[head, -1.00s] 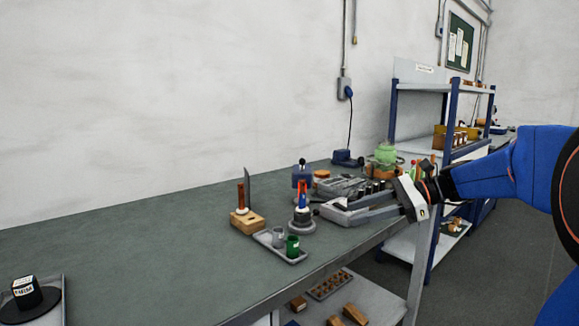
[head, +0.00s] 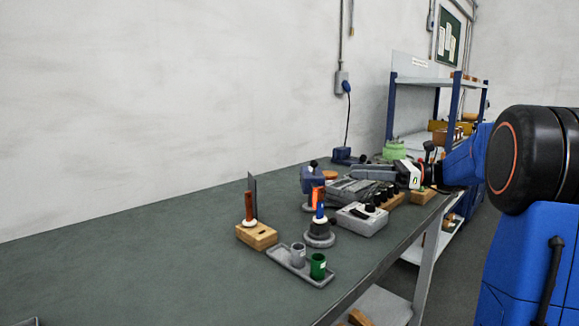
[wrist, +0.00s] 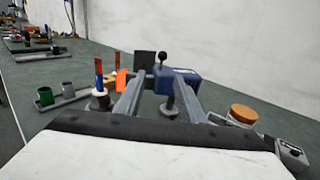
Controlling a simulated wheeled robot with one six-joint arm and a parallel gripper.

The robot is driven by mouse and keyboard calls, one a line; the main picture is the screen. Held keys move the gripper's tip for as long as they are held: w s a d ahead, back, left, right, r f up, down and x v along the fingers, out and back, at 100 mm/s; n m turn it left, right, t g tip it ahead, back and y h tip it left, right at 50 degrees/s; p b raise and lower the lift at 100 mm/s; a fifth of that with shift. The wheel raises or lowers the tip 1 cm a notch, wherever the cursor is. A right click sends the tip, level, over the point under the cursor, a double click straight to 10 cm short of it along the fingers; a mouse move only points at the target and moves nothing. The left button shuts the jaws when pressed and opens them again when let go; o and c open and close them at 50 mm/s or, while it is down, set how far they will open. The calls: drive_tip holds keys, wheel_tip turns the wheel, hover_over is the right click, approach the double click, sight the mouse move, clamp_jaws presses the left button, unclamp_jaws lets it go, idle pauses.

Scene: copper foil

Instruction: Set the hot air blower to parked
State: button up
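The hot air blower appears to be the blue unit (head: 314,180) with a black ball-topped lever, standing toward the back of the green bench. In the wrist view the blue unit (wrist: 180,86) is ahead of the fingertips, on a dark post. An orange piece (wrist: 122,80) shows at its left; I cannot tell whether it is part of the unit. My gripper (head: 354,173) is to the right of the unit in the head view, pointing left at it. In the wrist view my gripper (wrist: 160,82) is open, with nothing seen held between its fingers.
A grey box with black knobs (head: 362,219) sits in front of my gripper. A round holder (head: 320,240), a tray with two cups (head: 290,262) and a wooden block (head: 256,237) stand left. A cork-lidded jar (wrist: 243,114) is close right in the wrist view.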

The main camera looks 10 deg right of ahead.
sight(316, 177)
drive_tip(key=x, duration=1.7)
drive_tip(key=shift+w+a, duration=0.25)
drive_tip(key=shift+w, duration=0.15)
clamp_jaws()
